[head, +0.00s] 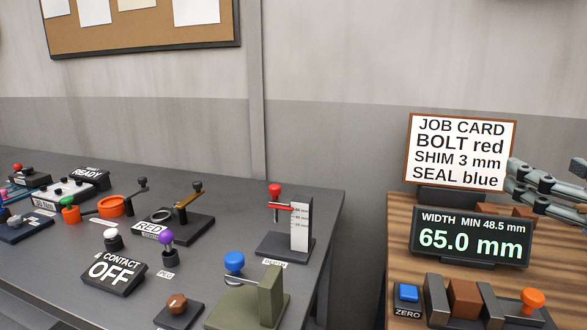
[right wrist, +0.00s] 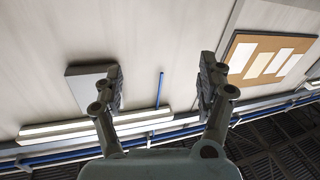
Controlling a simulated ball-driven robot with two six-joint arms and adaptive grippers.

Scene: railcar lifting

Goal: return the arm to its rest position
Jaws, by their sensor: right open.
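My right gripper (head: 545,185) comes in at the right edge of the head view, beside the job card (head: 459,152) and above the wooden table. In the right wrist view, its two fingers (right wrist: 160,85) stand wide apart with nothing between them. That view looks towards the wall and ceiling. My left gripper is not in either view.
A width display (head: 470,238) reading 65.0 mm stands on the wooden table (head: 400,265), behind a blue ZERO button (head: 408,293) and an orange knob (head: 532,299). The dark bench (head: 220,275) at left holds several levers and knobs. A gap separates bench and table.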

